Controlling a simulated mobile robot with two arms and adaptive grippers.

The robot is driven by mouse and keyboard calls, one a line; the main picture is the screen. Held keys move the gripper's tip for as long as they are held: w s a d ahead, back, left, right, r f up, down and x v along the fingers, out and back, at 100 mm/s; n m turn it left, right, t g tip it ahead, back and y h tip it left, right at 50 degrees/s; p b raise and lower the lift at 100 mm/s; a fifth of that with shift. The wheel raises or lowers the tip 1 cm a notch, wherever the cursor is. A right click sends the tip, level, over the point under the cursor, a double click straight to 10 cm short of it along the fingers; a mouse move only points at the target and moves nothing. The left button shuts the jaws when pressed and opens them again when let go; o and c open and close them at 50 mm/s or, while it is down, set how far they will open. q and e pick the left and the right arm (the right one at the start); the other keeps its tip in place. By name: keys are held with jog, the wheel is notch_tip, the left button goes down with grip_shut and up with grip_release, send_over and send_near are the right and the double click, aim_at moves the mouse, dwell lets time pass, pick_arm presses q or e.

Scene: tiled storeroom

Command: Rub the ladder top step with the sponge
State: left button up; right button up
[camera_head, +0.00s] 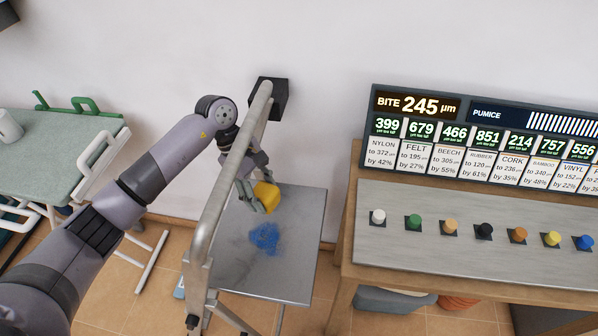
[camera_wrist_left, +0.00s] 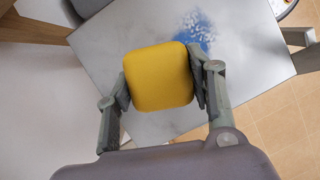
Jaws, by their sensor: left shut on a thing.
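My left gripper (camera_head: 256,197) is shut on a yellow sponge (camera_head: 267,195) above the ladder's grey metal top step (camera_head: 290,260). In the left wrist view the sponge (camera_wrist_left: 158,77) sits squarely between the two fingers of the left gripper (camera_wrist_left: 162,85). A blue powdery stain (camera_head: 265,237) lies near the middle of the step, nearer the camera than the sponge. In the wrist view the stain (camera_wrist_left: 200,30) shows just beyond the sponge, uncovered. I cannot tell whether the sponge touches the step. My right gripper is not in view.
The ladder's grey tubular rail (camera_head: 225,185) rises left of the step, close to my left arm. A wooden table (camera_head: 350,230) on the right holds several coloured knobs and a display panel (camera_head: 480,125). A green-topped trolley (camera_head: 60,150) stands at left.

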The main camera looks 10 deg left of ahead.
pick_arm(q)
jog(key=shift+w+d, duration=0.1)
jog(key=shift+s+a+f+b, duration=0.2)
jog(key=shift+f+b, duration=0.05)
jog(key=shift+f, duration=0.2)
jog(key=shift+s+a+f+b, duration=0.15)
jog(key=shift+a+f+b, duration=0.1)
jog(key=shift+f, duration=0.15)
jog(key=shift+b+x, duration=0.35)
jog(key=shift+x, duration=0.6)
jog(key=shift+w+a+f, duration=0.1)
jog(key=shift+w+f, duration=0.15)
jog(key=shift+f, duration=0.2)
jog(key=shift+f+b, duration=0.35)
jog(key=shift+f, duration=0.3)
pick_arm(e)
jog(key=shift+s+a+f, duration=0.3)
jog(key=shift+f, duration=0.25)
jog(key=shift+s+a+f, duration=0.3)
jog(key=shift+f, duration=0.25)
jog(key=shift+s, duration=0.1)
